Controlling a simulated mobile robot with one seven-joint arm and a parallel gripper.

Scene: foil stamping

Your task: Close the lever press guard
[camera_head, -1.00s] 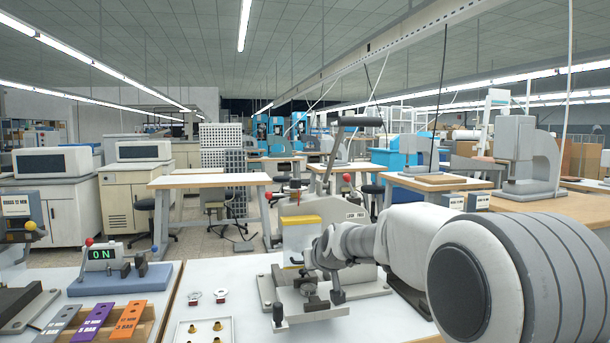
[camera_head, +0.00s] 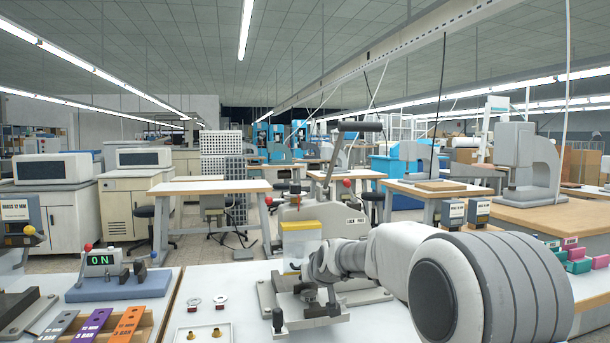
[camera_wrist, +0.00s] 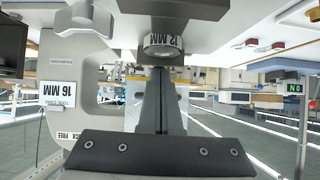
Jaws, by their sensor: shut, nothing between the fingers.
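The lever press (camera_head: 345,215) is a pale grey machine with a dark lever handle raised at its top, standing on the white bench in the middle of the head view. A guard with a yellow upper edge (camera_head: 301,226) and a pale panel sits at its front. I cannot tell how far the guard is swung. My gripper (camera_head: 303,300) is low in front of the press, just below the guard; contact between them is unclear. In the wrist view my gripper's dark fingers (camera_wrist: 161,105) are together and empty, with the press body (camera_wrist: 60,75) appearing upside down beside them.
A small white tray with brass pieces (camera_head: 231,331) and washers lie left of the press. Further left are a blue-based fixture with an "ON" display (camera_head: 103,261) and coloured bars in a wooden rack (camera_head: 150,310). Coloured blocks (camera_head: 578,266) stand at the right.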

